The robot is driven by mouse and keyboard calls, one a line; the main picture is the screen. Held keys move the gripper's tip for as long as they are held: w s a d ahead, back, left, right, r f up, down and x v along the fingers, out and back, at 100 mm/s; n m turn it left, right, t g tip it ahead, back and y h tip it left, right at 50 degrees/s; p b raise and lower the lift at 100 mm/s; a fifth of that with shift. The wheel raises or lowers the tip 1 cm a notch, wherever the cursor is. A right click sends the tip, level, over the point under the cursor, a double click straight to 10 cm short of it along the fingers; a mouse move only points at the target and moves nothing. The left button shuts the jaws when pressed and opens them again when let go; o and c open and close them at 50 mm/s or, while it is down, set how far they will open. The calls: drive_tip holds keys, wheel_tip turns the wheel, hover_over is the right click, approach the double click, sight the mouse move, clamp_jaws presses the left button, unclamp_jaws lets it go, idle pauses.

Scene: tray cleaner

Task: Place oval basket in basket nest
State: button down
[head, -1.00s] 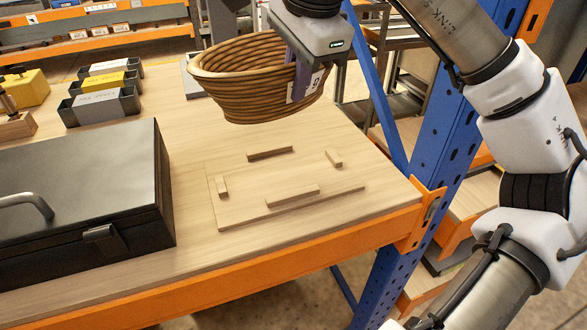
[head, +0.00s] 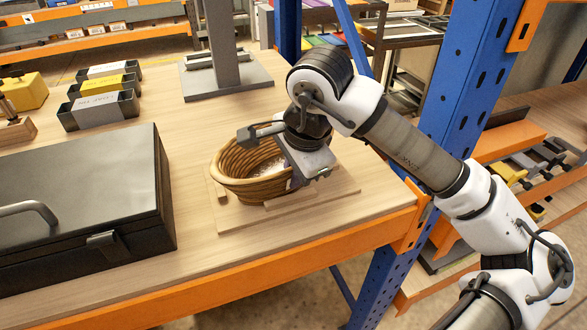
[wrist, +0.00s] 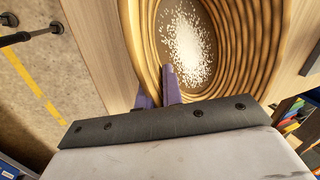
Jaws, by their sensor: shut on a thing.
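The oval basket (head: 228,178) is brown and coiled, with white grains inside. It sits low on the wooden basket nest (head: 235,221), between its raised strips, and looks about upright. The left and front strips show beside it; the back and right strips are hidden by the basket and my arm. I cannot tell whether its bottom rests fully on the board. My gripper (head: 294,178) is shut on the basket's right front rim. In the wrist view, the purple fingers (wrist: 160,92) straddle the wall of the basket (wrist: 240,65), one inside and one outside.
A black case (head: 80,190) with a handle stands to the left. Grey and yellow bins (head: 100,105) and a yellow block (head: 25,92) lie behind it. A grey post on a base plate (head: 225,75) stands behind the basket. A blue upright (head: 455,100) rises at the right.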

drive_tip(key=shift+f+b, duration=0.15)
drive_tip(key=shift+b, duration=0.15)
drive_tip(key=c, duration=1.5)
unclamp_jaws()
drive_tip(key=shift+c, duration=0.2)
drive_tip(key=shift+r, duration=0.2)
drive_tip(key=shift+r+p, duration=0.2)
drive_tip(key=shift+p, duration=0.25)
drive_tip(key=b+v, duration=0.2)
drive_tip(key=v, duration=0.9)
drive_tip(key=shift+r, duration=0.35)
drive_tip(key=shift+s, duration=0.15)
